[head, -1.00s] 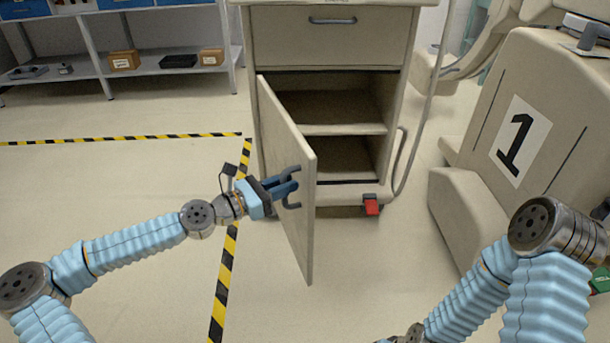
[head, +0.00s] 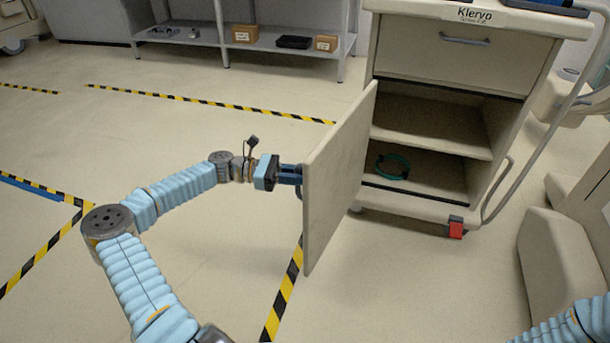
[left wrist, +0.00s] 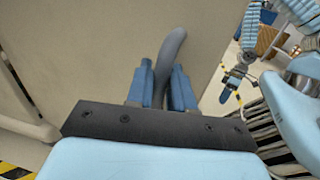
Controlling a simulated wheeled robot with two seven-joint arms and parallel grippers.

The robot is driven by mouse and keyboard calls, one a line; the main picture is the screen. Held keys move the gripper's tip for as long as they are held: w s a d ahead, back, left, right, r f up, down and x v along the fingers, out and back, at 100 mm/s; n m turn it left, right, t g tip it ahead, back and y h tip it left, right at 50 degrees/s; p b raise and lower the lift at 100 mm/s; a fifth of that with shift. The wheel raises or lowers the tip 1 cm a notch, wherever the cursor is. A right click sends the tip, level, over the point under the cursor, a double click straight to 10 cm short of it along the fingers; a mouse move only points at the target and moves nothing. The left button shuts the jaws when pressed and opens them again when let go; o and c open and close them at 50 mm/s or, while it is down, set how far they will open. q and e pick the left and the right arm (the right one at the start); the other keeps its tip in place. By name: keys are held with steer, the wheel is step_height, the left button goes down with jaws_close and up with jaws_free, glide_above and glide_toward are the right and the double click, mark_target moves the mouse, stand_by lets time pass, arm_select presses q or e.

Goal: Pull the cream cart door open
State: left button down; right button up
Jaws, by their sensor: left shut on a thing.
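The cream cart (head: 440,75) stands right of centre in the head view. Its door (head: 340,175) is swung wide open on its left side, showing two shelf spaces. My left gripper (head: 292,175) is at the door's outer face, its fingertips partly hidden behind the door edge. In the left wrist view, the blue fingers (left wrist: 162,88) are shut around the grey curved door handle (left wrist: 173,58). In the head view the handle is mostly hidden. Part of my right arm shows at the lower right; its gripper is out of view.
A teal ring (head: 393,166) lies on the cart's lower shelf. A drawer (head: 445,55) above is shut. A red pedal (head: 456,228) is at the cart's base. A cream machine (head: 565,250) stands at right. Shelving (head: 270,40) is at the back. The floor at left is clear.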

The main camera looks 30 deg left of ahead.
arm_select(q)
steer(key=shift+f, duration=0.1)
steer(key=c, duration=1.2)
jaws_free()
steer(key=shift+o, duration=0.2)
steer(key=v, duration=1.3)
steer(key=shift+a+b, duration=0.4)
steer(key=shift+s, duration=0.15)
